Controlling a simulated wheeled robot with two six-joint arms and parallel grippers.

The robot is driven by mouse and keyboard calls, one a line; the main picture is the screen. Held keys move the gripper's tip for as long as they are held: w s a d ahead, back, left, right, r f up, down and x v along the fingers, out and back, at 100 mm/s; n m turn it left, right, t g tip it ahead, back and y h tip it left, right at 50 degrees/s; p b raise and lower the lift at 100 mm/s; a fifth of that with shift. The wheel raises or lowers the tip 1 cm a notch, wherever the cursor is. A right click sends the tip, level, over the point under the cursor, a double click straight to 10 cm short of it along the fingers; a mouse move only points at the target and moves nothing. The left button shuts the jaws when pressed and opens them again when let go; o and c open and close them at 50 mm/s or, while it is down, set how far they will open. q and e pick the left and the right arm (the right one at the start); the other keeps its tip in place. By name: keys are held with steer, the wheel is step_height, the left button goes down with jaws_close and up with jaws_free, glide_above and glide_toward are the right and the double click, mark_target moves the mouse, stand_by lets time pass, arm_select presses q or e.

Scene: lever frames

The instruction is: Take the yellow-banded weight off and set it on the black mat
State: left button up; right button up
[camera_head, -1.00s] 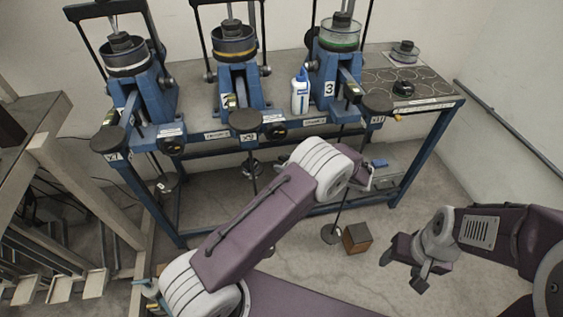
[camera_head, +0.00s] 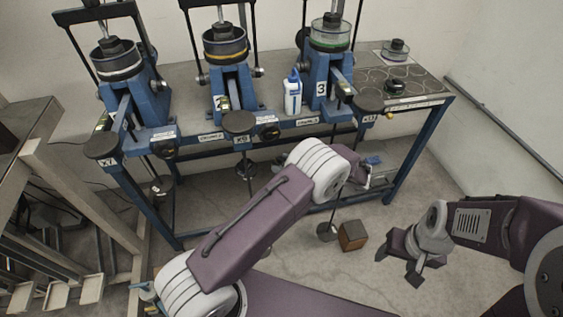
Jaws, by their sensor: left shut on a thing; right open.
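Three blue lever frames stand on the table. The middle frame (camera_head: 229,85) carries a dark pan with a yellow band (camera_head: 225,55); I cannot make out a separate yellow-banded weight. A thin hanger (camera_head: 245,170) hangs below its lever. My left gripper (camera_head: 366,178) is low in front of the table, below frame 3, partly hidden by its arm. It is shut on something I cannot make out. The black mat (camera_head: 432,89), marked with circles, lies at the table's right end. My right gripper (camera_head: 401,264) is open and empty, low at the right.
A white-and-blue bottle (camera_head: 292,94) stands between frames 2 and 3. A brown box (camera_head: 352,236) is on the floor beside a hanger's round foot (camera_head: 327,232). Wooden steps (camera_head: 60,200) stand left.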

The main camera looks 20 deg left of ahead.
arm_select(q)
steer(key=shift+s+d, duration=0.2)
steer(key=shift+d, duration=0.55)
steer(key=shift+s+d, duration=0.15)
steer(key=shift+d, duration=0.55)
steer(key=shift+s+d, duration=0.2)
steer(key=shift+d, duration=0.55)
steer(key=shift+d, duration=0.1)
